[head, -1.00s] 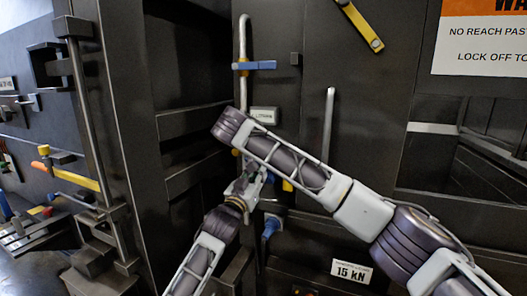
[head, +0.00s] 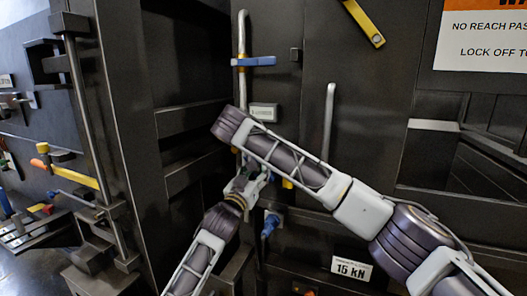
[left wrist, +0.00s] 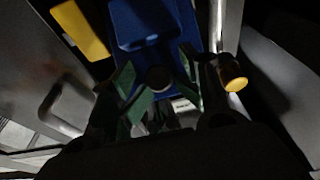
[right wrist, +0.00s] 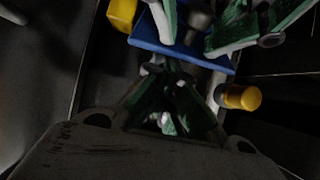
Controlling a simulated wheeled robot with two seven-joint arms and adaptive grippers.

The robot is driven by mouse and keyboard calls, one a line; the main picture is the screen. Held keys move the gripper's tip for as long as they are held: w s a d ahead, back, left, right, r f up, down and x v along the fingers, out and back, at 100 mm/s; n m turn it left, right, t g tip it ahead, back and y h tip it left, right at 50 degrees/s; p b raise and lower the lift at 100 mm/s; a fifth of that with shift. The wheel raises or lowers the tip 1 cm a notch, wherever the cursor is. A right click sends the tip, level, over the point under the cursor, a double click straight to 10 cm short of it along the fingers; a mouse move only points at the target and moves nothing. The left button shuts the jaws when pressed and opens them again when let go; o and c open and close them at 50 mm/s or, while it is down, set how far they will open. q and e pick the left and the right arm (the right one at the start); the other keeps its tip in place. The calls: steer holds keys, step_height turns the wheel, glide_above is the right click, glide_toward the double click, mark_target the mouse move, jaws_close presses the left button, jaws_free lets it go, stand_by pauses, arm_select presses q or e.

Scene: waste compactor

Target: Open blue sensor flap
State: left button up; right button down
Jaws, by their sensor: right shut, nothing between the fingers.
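The blue sensor flap (left wrist: 145,25) shows in the left wrist view as a blue panel with a raised block. Its lower edge (right wrist: 180,48) crosses the right wrist view. My left gripper (head: 246,178) is at the panel beneath my right arm. Its green-padded fingers (left wrist: 158,88) are spread, with a dark round knob between them; I cannot tell whether they touch it. My right gripper (right wrist: 172,112) is shut and empty, just below the flap's edge. In the head view my right arm hides that gripper and most of the flap.
A yellow block (left wrist: 80,28) and a yellow-capped peg (right wrist: 242,97) flank the flap. A vertical bar with a blue clamp (head: 253,62) stands above. A blue connector (head: 270,222) hangs below. An upright handle (head: 328,120) is to the right.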

arm_select(q)
steer(key=shift+v, duration=0.95)
steer(key=v, duration=0.9)
steer(key=shift+s+f, duration=0.2)
steer(key=shift+s, duration=0.1)
steer(key=shift+a, duration=0.1)
